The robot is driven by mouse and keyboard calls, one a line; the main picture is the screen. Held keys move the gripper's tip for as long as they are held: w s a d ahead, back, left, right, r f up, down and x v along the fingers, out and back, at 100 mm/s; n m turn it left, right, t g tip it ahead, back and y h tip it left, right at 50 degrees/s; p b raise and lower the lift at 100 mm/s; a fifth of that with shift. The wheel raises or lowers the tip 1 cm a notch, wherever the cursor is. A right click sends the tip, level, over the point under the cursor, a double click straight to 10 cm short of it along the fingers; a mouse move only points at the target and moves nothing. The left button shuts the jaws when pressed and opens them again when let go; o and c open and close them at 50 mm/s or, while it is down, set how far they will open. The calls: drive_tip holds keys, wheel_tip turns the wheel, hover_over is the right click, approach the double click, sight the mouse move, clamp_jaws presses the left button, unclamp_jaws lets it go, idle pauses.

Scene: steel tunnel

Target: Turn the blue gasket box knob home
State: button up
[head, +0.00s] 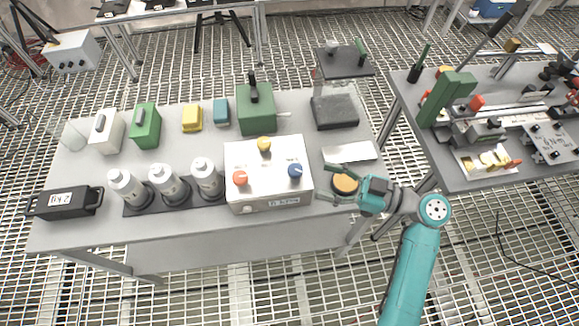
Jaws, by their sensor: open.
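A white control box (268,195) stands on the grey table and carries three knobs on its top. The blue knob (295,171) is at the right, the orange knob (240,178) at the left and the yellow knob (264,145) at the back. The labels by the knobs are too small to read, and the blue knob's angle is unclear. My gripper (323,182) is open and empty, just right of the box, with its fingers pointing left toward the blue knob. It appears apart from the knob.
A round black and orange piece (345,185) shows between and behind my fingers. Several white bottles (165,178) stand left of the box, and a green box (256,112) stands behind it. A white plate (349,152) lies behind my gripper. A second table (470,178) stands to the right.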

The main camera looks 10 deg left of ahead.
sight(298, 178)
drive_tip(key=a, duration=0.2)
drive_tip(key=w+a, duration=0.1)
drive_tip(key=a, duration=0.5)
drive_tip(key=shift+w+a, duration=0.15)
drive_tip(key=shift+w, duration=0.2)
clamp_jaws()
drive_tip(key=shift+m+t, duration=0.3)
drive_tip(key=shift+t, duration=0.2)
drive_tip(key=c, duration=1.2)
unclamp_jaws()
drive_tip(key=m+t+h, duration=0.1)
drive_tip(key=m+t, duration=0.1)
drive_tip(key=m+t+h, duration=0.1)
drive_tip(key=t, duration=0.2)
drive_tip(key=shift+s+m+h, duration=0.1)
drive_tip(key=shift+m+h, duration=0.2)
drive_tip(key=shift+m, duration=0.1)
drive_tip(key=c, duration=1.2)
unclamp_jaws()
drive_tip(key=shift+m+t+h, duration=1.6)
drive_tip(key=shift+t, duration=0.5)
drive_tip(key=c, duration=1.2)
unclamp_jaws()
drive_tip(key=shift+m+t+h, duration=0.7)
drive_tip(key=shift+m+h, duration=0.1)
drive_tip(key=shift+h, duration=0.2)
